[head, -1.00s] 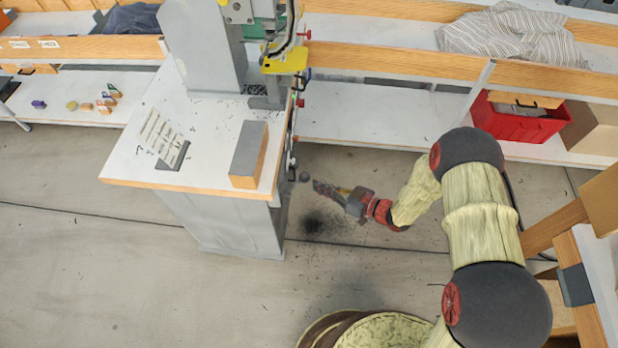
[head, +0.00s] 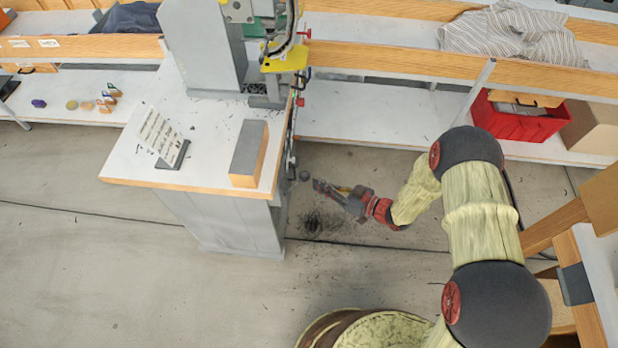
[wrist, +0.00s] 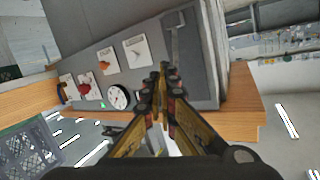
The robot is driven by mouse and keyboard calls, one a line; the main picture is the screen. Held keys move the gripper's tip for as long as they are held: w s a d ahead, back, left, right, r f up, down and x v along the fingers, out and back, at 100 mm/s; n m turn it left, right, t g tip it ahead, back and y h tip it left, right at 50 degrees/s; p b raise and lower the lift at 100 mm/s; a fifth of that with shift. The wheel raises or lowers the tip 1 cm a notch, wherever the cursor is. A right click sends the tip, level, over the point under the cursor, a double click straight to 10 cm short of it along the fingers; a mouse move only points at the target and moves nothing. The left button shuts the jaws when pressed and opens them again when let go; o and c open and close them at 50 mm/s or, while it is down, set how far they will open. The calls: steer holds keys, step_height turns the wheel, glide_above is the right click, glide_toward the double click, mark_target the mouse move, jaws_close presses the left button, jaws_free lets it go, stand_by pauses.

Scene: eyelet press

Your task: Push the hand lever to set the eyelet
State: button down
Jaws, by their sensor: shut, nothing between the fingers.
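The press has a tall grey column (head: 205,45) and a yellow part (head: 286,62) at the table's far edge. A thin rod (head: 294,130) runs down along the table's right edge. A dark round knob (head: 304,176) shows near its lower end; it looks like the end of the hand lever. My gripper (head: 317,184) is shut and empty, with its tips just right of the knob; I cannot tell whether they touch it. In the wrist view my gripper (wrist: 163,72) shows closed fingertips, and I cannot make out the knob there. The eyelet is not visible.
The press table (head: 125,165) carries a grey-and-wood block (head: 249,150) and a tilted card (head: 160,137). A shelf behind holds a red crate (head: 520,122). Floor is open in front of the table.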

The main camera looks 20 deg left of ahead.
stand_by(0.4)
steer(key=shift+s+a+r, duration=0.1)
steer(key=shift+a+r, duration=0.1)
steer(key=shift+a, duration=0.15)
steer(key=shift+s+a+r+p, duration=0.2)
steer(key=shift+a+r+p, duration=0.2)
steer(key=shift+a, duration=0.35)
steer(key=shift+s+a+r+p, duration=0.15)
steer(key=shift+a+r+p, duration=0.25)
steer(key=shift+a, duration=0.35)
stand_by(2.1)
steer(key=shift+d, duration=0.1)
stand_by(0.5)
steer(key=shift+w+d+f+b, duration=0.2)
steer(key=shift+d+f+b, duration=0.25)
steer(key=shift+d, duration=0.45)
steer(key=shift+w+d+f+b, duration=0.2)
steer(key=shift+d+f, duration=0.35)
steer(key=shift+d, duration=0.35)
steer(key=shift+w+d+f+b, duration=0.2)
steer(key=shift+d+f, duration=0.15)
steer(key=shift+d, duration=0.35)
steer(key=shift+w+d+f+b, duration=0.15)
steer(key=shift+d+f+b, duration=0.2)
steer(key=shift+d, duration=0.4)
steer(key=shift+w+d+f+b, duration=0.1)
steer(key=shift+w+d+f, duration=0.1)
steer(key=shift+d+f, duration=0.35)
steer(key=shift+d+r, duration=0.15)
